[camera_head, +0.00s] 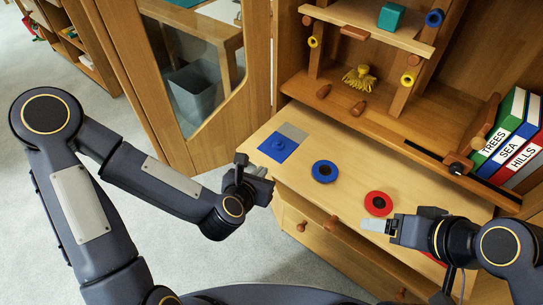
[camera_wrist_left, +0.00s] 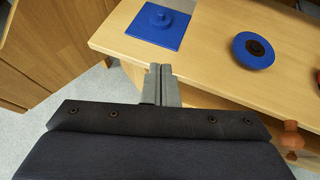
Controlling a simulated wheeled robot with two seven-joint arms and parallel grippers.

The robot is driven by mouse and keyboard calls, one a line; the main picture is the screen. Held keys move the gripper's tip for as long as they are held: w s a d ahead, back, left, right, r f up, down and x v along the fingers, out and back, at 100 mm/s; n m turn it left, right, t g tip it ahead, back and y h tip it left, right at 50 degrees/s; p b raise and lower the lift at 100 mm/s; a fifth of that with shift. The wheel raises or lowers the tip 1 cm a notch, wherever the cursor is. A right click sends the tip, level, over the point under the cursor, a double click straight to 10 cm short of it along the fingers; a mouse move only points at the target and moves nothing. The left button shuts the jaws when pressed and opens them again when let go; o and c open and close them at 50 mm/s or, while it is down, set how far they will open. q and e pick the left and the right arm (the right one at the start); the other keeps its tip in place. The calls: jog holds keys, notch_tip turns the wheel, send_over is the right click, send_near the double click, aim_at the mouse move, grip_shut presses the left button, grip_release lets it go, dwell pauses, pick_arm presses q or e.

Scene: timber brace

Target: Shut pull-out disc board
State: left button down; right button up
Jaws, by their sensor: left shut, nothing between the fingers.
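The pull-out board (camera_head: 350,155) is a pale wooden leaf sticking out of the cabinet below the shelves. On it lie a blue square plate with a knob (camera_head: 278,147), a blue disc (camera_head: 325,171) and a red disc (camera_head: 378,203). My left gripper (camera_head: 246,160) is shut and empty at the board's front left corner. In the left wrist view its fingertips (camera_wrist_left: 161,72) are together by the board's front edge, below the blue plate (camera_wrist_left: 158,25); contact is unclear. My right gripper (camera_head: 368,224) is at the front edge near the red disc; its finger gap is not clear.
Wooden knobs (camera_head: 301,227) sit on the drawer fronts below the board. Binders (camera_head: 508,145) stand at the right, behind a black rail (camera_head: 430,156). A glazed door (camera_head: 188,70) stands at the left. Shelves with pegs and a yellow brush (camera_head: 360,77) are behind.

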aim_at(277, 150)
pick_arm(q)
jog(key=b+x, duration=0.1)
jog(key=x, duration=0.5)
jog(key=shift+f, duration=0.15)
jog(key=w, duration=0.1)
jog(key=w+d, duration=0.1)
jog(key=w, duration=0.1)
jog(key=shift+w+b, duration=0.15)
jog(key=shift+b, duration=0.2)
jog(key=shift+w+d, duration=0.15)
jog(key=shift+w, duration=0.25)
pick_arm(e)
notch_tip(277, 150, down, 2)
jog(key=shift+f, duration=0.15)
pick_arm(q)
jog(key=shift+w, duration=0.1)
